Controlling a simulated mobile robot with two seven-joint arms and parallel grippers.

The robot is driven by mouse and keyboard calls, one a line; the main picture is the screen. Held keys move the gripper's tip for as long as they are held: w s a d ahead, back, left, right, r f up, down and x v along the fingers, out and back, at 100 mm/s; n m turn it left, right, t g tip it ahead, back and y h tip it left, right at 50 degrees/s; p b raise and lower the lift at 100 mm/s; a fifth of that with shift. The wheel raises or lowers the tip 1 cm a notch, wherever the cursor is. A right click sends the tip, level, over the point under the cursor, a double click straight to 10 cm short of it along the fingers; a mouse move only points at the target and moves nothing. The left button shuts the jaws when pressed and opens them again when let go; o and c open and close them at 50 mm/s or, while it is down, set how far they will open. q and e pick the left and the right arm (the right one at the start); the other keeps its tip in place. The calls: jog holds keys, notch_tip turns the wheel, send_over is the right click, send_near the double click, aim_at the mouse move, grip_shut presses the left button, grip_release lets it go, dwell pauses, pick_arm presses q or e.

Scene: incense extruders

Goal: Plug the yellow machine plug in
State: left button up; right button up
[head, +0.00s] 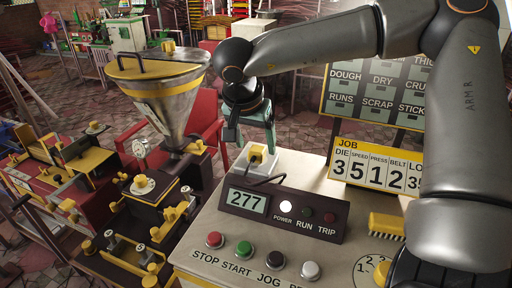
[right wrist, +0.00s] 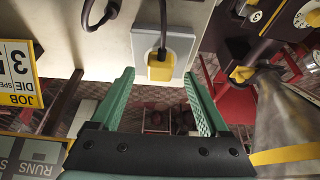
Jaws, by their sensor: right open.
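The yellow plug (head: 256,155) is at a pale socket plate (head: 290,165) at the back left of the console top. In the right wrist view the plug (right wrist: 172,69) sits against the plate (right wrist: 186,50), with a dark cord coming off it. I cannot tell how deep it sits. My right gripper (head: 249,150) is open and empty, pointing down just behind the plug. In the right wrist view its green fingers (right wrist: 158,77) are apart, with the tips on either side of the plug's near edge. Contact is not visible. My left gripper is not in view.
The console's display box (head: 285,212) shows 277, with a white POWER light. Several buttons line its front. A yellow brush (head: 386,222) and number board (head: 375,168) stand right. A metal hopper (head: 172,103) and extruder machine stand left, close to the console.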

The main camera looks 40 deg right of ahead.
jog(key=v, duration=1)
jog(key=shift+a, duration=0.15)
